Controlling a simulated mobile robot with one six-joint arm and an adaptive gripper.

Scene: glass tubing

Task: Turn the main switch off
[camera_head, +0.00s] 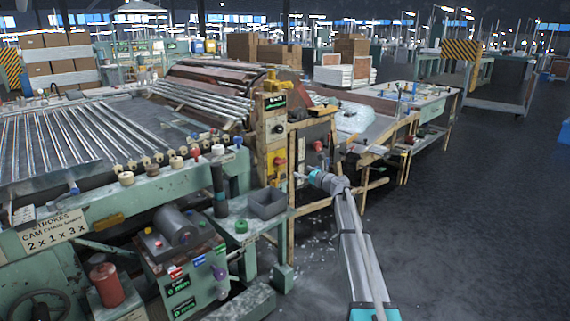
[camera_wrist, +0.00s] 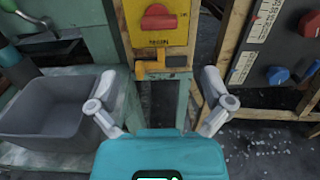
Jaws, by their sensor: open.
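The main switch is most likely the red knob (camera_wrist: 159,17) on a yellow plate (camera_wrist: 140,38) at the top middle of the wrist view; the label below it is too blurred to read surely. In the head view a red knob (camera_head: 279,161) shows on a yellow plate on the wooden post. My gripper (camera_wrist: 160,112) is open and empty, its two fingers spread below the plate and apart from the knob. In the head view my gripper (camera_head: 306,177) is just right of the post, small and partly unclear.
A grey bin (camera_wrist: 50,110) stands left of my gripper and also shows in the head view (camera_head: 267,203). A panel with a scale, a red knob (camera_wrist: 309,23) and a blue knob (camera_wrist: 277,75) is at the right. The green machine (camera_head: 170,185) fills the left; open floor (camera_head: 480,220) lies right.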

